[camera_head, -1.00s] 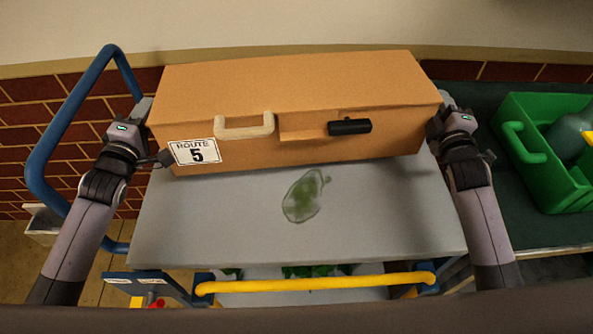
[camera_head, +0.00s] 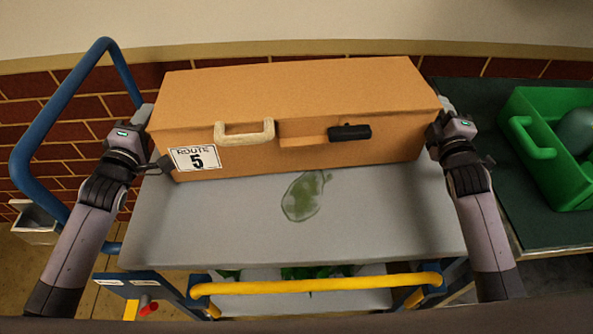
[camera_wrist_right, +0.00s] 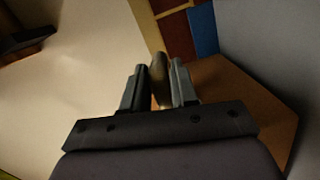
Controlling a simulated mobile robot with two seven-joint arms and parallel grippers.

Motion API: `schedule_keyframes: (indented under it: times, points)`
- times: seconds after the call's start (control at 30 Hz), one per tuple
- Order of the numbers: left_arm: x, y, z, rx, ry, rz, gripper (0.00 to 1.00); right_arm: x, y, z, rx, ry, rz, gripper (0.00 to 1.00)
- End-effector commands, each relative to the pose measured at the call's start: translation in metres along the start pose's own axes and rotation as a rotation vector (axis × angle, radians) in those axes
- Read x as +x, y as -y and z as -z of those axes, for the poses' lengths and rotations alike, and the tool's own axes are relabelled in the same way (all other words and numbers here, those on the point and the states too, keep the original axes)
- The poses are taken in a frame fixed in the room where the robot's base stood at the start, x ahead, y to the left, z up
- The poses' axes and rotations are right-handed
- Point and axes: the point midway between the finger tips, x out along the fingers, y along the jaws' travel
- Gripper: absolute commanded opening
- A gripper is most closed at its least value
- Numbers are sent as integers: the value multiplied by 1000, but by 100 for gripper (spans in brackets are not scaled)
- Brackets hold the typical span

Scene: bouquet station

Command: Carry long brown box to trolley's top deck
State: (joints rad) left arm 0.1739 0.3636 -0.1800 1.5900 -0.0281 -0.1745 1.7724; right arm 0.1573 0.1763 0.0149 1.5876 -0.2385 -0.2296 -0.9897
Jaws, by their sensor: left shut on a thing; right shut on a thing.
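The long brown box (camera_head: 290,92) is over the back part of the trolley's grey top deck (camera_head: 220,230) in the head view. It looks level, with its lower front edge at or very near the deck; I cannot tell whether it touches. Its front has a pale handle (camera_head: 245,133), a black handle (camera_head: 350,132) and a "ROUTE 5" label (camera_head: 196,158). My left gripper (camera_head: 152,162) is shut at the box's left end. My right gripper (camera_head: 436,135) is shut at its right end. The right wrist view shows the right fingers (camera_wrist_right: 160,88) around a tan bar.
The trolley has a blue push handle (camera_head: 45,135) at left and a yellow bar (camera_head: 320,284) in front. A green crate (camera_head: 545,155) stands on the dark counter (camera_head: 535,225) at right.

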Motion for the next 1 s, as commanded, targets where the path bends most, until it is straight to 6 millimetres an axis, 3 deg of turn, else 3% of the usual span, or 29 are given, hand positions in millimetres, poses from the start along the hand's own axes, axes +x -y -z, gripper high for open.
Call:
schedule_keyframes:
  times: [0.33, 0.37, 0.4, 0.43, 0.77, 1.0]
  points:
    - [1, 15, -4, 2, 1, -6, 0, 1, 15, -2, 5, -3, -6, 0]
    - [0, 15, -4, 2, 1, -1, 38, 1, 14, -2, 5, -2, -2, 38]
    - [0, 14, -4, 1, 1, 0, 51, 1, 14, -2, 5, -2, -1, 51]
    - [0, 14, -4, 1, 1, 0, 54, 1, 14, -2, 4, -2, -1, 53]
    - [-1, 14, -3, 0, 0, 0, 54, 0, 14, -2, 2, -1, 0, 53]
    - [-25, 16, -4, 0, 1, 3, 54, 0, 14, -2, 1, 0, 0, 53]
